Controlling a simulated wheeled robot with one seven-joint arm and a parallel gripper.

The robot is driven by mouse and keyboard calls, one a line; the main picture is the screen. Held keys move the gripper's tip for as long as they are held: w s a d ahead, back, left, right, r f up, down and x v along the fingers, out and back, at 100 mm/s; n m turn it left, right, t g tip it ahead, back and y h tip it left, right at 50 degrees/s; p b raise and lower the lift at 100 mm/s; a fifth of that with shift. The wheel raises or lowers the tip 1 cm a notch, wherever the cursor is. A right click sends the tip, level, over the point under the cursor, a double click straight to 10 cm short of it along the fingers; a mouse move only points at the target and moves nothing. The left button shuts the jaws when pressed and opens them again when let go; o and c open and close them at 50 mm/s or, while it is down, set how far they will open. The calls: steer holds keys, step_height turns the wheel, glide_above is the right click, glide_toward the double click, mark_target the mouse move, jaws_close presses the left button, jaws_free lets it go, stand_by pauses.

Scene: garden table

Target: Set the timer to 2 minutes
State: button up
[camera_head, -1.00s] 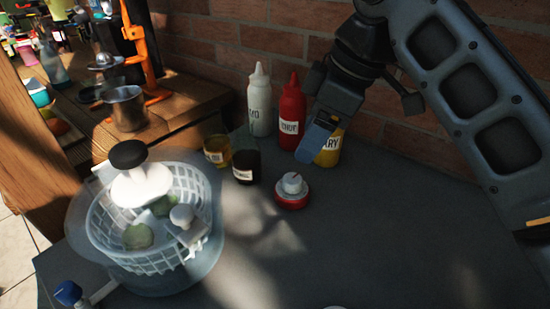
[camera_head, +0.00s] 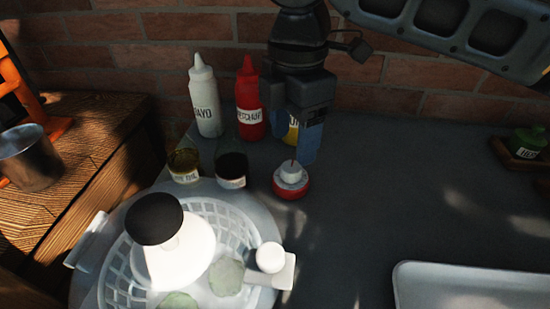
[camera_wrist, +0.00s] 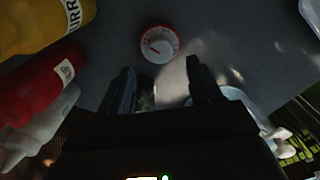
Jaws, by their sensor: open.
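The timer (camera_head: 291,180) is a small round device with a red base and a white knob on top. It stands upright on the grey table, in front of the sauce bottles. In the wrist view the timer (camera_wrist: 159,43) shows a white dial face with a red rim and a pointer; its markings are too small to read. My gripper (camera_head: 305,148) hangs above the table close to the timer, fingers pointing down. In the wrist view its two fingers (camera_wrist: 160,88) are apart with nothing between them, and the timer lies beyond their tips.
A white mayo bottle (camera_head: 206,100), a red ketchup bottle (camera_head: 249,102) and a partly hidden yellow bottle (camera_head: 292,132) stand by the brick wall. Two small jars and a salad spinner (camera_head: 112,262) are left of the timer. A white tray (camera_head: 400,285) lies front right; the table between is clear.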

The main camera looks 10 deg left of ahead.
mark_target(292, 167)
step_height(292, 167, down, 6)
steer(key=shift+r, duration=0.15)
steer(key=shift+c, duration=0.2)
steer(key=c, duration=1)
steer(key=shift+r+m+p, duration=0.1)
steer(key=shift+m+p, duration=0.4)
steer(key=shift+p, duration=0.15)
steer(key=shift+r+m+p, duration=0.1)
steer(key=shift+m+p, duration=0.8)
steer(key=shift+p, duration=0.1)
steer(key=shift+m+p, duration=1.4)
steer(key=shift+m, duration=0.1)
steer(key=shift+f, duration=0.2)
